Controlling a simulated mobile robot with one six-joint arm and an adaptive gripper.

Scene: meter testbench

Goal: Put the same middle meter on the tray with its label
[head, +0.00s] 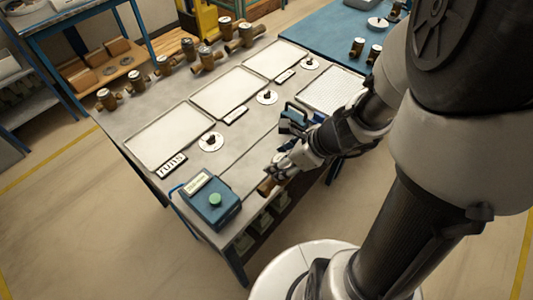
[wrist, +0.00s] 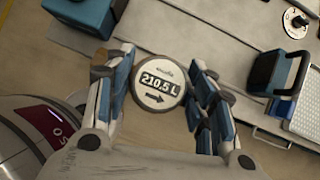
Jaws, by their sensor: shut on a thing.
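My gripper (head: 277,172) is shut on a meter (wrist: 157,84); in the wrist view the gripper (wrist: 162,70) has a finger on either side of it. The meter's round white face reads 210.5 L with an arrow below. In the head view only a brass-coloured bit of the meter (head: 266,187) shows, at the table's front edge. Three pale trays lie in a row on the table: near left (head: 165,140), middle (head: 228,92) and far right (head: 275,60). Each has a label plate in front: near (head: 171,164), middle (head: 235,115), far (head: 284,76). The near label seems to read TURB.
Several brass meters (head: 207,57) stand along the table's back edge. White discs with dark knobs (head: 211,142) sit beside the trays. A blue box with a green button (head: 210,200) stands at the front left corner. A blue handled thing (head: 293,118) and a ribbed white tray (head: 332,90) are at right.

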